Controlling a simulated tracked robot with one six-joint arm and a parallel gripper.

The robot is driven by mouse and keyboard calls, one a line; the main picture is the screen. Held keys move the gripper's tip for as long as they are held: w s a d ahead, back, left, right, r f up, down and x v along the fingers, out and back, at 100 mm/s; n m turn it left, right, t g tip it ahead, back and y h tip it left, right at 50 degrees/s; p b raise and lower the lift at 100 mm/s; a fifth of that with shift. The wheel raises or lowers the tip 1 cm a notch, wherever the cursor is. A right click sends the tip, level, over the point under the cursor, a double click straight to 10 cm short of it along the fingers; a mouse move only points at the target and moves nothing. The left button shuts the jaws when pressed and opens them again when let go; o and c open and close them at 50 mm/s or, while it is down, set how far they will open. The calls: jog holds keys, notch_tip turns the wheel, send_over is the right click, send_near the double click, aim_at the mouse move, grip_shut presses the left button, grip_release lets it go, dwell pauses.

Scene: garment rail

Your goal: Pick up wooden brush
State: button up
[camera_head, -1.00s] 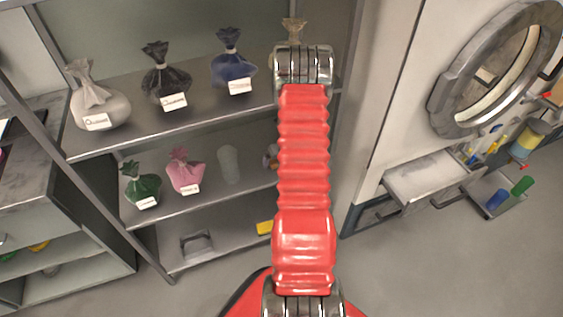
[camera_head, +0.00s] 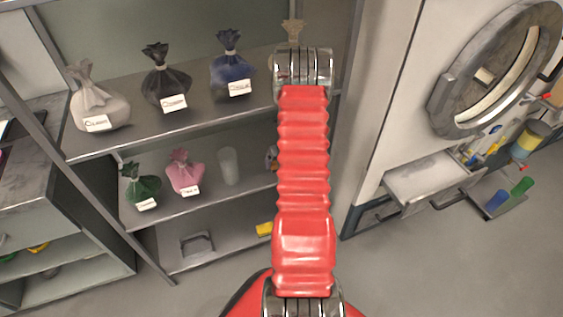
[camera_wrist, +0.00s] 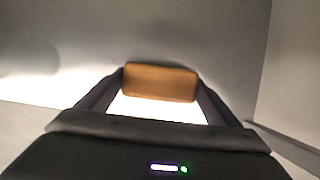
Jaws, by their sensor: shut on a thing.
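In the wrist view the wooden brush (camera_wrist: 160,82) shows as a brown wooden block with rounded edges. It lies crosswise between the fingertips of my gripper (camera_wrist: 162,86). The two dark fingers touch its left and right ends, so my gripper is shut on it. Below the wood, between the fingers, is a bright white area; I cannot tell whether it is bristles or a lit surface. In the head view my red arm hides the gripper and the brush.
A metal shelf unit (camera_head: 195,213) holds tied bags, such as a white one (camera_head: 98,108) and a pink one (camera_head: 185,172), and a pale cup (camera_head: 228,166). Grey floor is clear at lower right.

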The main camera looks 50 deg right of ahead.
jog(key=shift+r, duration=0.1)
jog(key=shift+r, duration=1.7)
jog(key=s+a, duration=0.4)
jog(key=s, duration=0.3)
jog(key=s+a, duration=0.5)
jog(key=s, duration=0.3)
jog(key=shift+s, duration=0.3)
jog(key=shift+f, duration=0.1)
jog(key=o, duration=0.6)
jog(key=c, duration=0.3)
jog(key=shift+c, duration=0.2)
jog(key=shift+s+a, duration=0.1)
